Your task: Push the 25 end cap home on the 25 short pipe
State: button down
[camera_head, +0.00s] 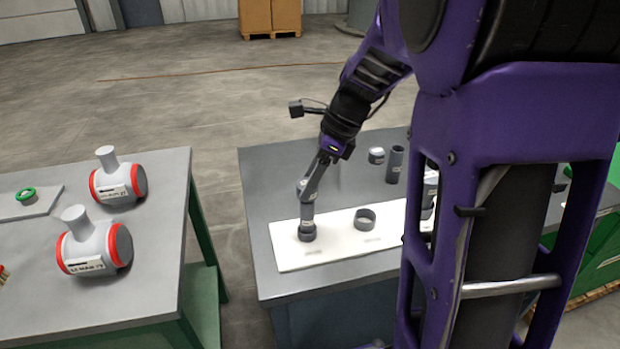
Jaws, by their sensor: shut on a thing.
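My gripper (306,192) points down over the white board and is shut on the upper part of a narrow upright grey piece, which looks like the 25 short pipe (307,213). A wider dark grey ring-like part, which looks like the 25 end cap (307,234), sits at its foot on the board's left half. The two parts touch and stand in line. How deep one sits in the other is too small to tell. The fingers hide the pipe's top.
The white board (290,256) lies on a grey table (262,205). A wide dark ring (365,219) sits on it to the right. A dark tube (395,164) and a small capped piece (376,155) stand behind. Another table (160,225) at left holds white-and-red fittings (118,184).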

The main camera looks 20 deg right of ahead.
jog(key=shift+f+b, duration=0.85)
jog(key=shift+f, duration=0.4)
jog(key=shift+r+p, duration=0.1)
jog(key=shift+p, duration=0.65)
jog(key=shift+f+b, duration=0.4)
jog(key=shift+f, duration=0.3)
dwell(0.4)
jog(key=c, duration=0.6)
grip_release()
jog(key=shift+o, duration=0.2)
jog(key=p+v, duration=0.9)
jog(key=v, duration=0.2)
